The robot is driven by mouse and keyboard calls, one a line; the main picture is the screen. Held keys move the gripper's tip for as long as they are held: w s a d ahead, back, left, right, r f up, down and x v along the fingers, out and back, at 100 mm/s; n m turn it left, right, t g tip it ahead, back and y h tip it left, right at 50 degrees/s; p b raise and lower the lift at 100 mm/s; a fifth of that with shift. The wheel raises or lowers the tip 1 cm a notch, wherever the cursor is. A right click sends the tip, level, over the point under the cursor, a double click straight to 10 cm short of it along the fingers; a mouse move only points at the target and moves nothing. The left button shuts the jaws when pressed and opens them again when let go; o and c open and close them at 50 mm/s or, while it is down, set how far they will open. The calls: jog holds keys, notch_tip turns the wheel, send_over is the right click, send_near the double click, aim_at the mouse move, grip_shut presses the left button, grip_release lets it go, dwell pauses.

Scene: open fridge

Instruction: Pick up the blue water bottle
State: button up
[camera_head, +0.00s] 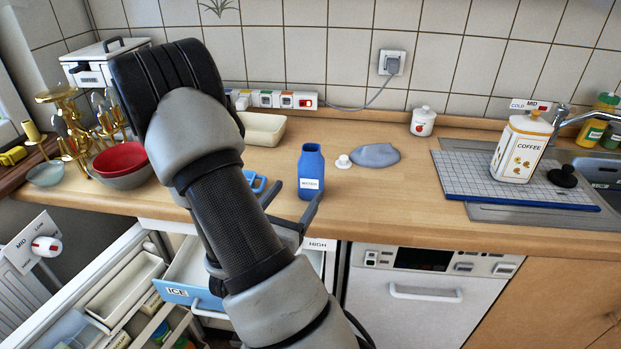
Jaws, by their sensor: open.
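The blue water bottle (311,168) stands upright on the wooden counter, with an open neck and a white "WATER" label. My gripper (296,193) is partly hidden behind my own arm. Its dark fingers are spread apart and appear empty. The right finger's tip shows in front of the bottle's lower right side, and the left finger's tip is to the left of the bottle. I cannot tell whether either finger touches it.
A grey cloth-like lump (375,155) and a small white piece (343,162) lie right of the bottle. A blue handled item (257,182) is left of it. A coffee canister (522,147) stands on a blue-edged mat. An open drawer (178,292) is below the counter.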

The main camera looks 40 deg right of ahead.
aim_at(306, 180)
jog(key=x, duration=0.5)
jog(key=shift+d, duration=0.2)
jog(key=shift+r+x, duration=0.15)
jog(key=shift+x, duration=1.25)
jog(key=shift+r+x, duration=0.15)
jog(key=shift+x, duration=1.2)
jog(key=c, duration=1.4)
notch_tip(306, 180, up, 10)
jog(key=p, duration=0.2)
jog(key=shift+a, duration=0.1)
